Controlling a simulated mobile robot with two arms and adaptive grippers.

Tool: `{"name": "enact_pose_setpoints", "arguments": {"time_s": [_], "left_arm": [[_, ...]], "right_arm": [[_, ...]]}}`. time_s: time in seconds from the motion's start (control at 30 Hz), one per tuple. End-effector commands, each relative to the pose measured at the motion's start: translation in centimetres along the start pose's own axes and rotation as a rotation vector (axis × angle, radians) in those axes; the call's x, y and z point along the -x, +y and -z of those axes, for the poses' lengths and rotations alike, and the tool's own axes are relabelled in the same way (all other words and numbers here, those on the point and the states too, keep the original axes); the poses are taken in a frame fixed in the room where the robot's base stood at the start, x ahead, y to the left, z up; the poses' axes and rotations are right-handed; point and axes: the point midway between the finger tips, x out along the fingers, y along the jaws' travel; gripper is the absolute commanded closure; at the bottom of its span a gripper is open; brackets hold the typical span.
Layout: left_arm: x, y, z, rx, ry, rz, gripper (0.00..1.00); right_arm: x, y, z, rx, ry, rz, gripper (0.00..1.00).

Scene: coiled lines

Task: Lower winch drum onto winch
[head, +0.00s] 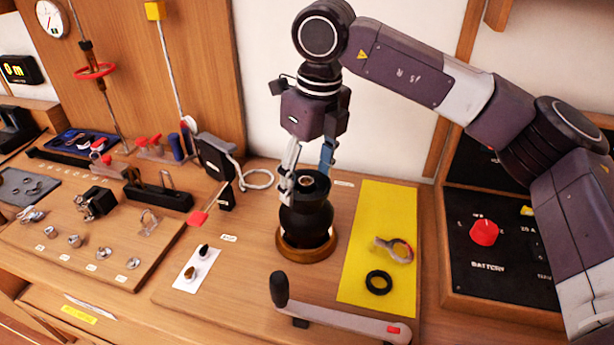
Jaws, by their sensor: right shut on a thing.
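My right gripper (305,180) points down at the bench, its two fingers shut on the top rim of the black winch drum (306,215). The drum is upright, with a brass-coloured centre showing in its open top. It stands over the winch's round wooden base (291,252), in line with it. I cannot tell whether a small gap is left between drum and base. My left gripper is not in view.
A yellow mat (372,215) on the right holds a black ring (379,282) and a metal ring-shaped part (396,249). A winch handle (340,321) lies in front. A white card (196,268) lies left. A battery panel (500,250) stands right.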

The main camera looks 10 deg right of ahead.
Motion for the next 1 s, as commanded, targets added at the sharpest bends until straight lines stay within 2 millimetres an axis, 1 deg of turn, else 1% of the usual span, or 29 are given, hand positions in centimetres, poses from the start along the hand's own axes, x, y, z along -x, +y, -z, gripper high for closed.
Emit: {"name": "enact_pose_setpoints", "arguments": {"time_s": [0.63,1.0], "left_arm": [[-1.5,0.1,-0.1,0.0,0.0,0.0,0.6],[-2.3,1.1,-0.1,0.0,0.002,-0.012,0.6]], "right_arm": [[-1.8,0.0,0.2,0.0,-0.003,0.001,0.73],[-2.9,0.0,0.3,0.0,-0.003,0.001,0.73]]}}
